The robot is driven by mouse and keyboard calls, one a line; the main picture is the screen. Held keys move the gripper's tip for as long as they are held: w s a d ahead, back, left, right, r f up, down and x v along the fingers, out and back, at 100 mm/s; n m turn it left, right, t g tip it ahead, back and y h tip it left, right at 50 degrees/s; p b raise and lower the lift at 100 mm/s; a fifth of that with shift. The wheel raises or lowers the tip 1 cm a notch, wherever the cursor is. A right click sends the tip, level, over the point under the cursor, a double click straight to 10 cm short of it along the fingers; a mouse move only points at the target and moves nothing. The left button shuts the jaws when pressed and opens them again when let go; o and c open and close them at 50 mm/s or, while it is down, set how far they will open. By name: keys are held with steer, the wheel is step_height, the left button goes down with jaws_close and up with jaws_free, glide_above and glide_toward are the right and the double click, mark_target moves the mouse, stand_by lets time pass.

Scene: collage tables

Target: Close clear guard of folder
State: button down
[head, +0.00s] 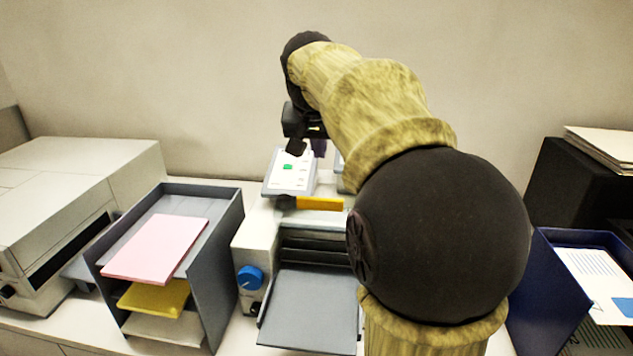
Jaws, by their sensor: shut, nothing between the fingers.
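The folder is a pale desktop machine (257,240) in the middle of the table, with a blue knob (250,278) on its front left and a grey tray (312,305) sloping out in front. Its tilted control panel (290,170) has a green button. A yellow strip (320,203) lies across its top. I cannot make out the clear guard or its angle; my arm covers the machine's right part. My gripper (306,148) is shut and empty, pointing down just above and behind the panel. I cannot tell whether it touches anything.
A grey rack (228,235) with pink, yellow and white paper stands left of the folder. A large pale machine (75,190) is further left. A blue tray unit (530,270) with printed sheets and a black box (565,180) are at the right. A wall closes the back.

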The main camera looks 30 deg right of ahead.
mark_target(322, 201)
steer(key=f+p, duration=0.1)
steer(key=f, duration=0.2)
steer(key=f+p, duration=0.1)
steer(key=f, duration=0.2)
steer(key=d+f+p, duration=0.1)
steer(key=f, duration=0.2)
steer(key=shift+w+p, duration=0.2)
steer(key=shift+p, duration=0.15)
steer(key=shift+f, duration=0.2)
steer(key=shift+w, duration=0.15)
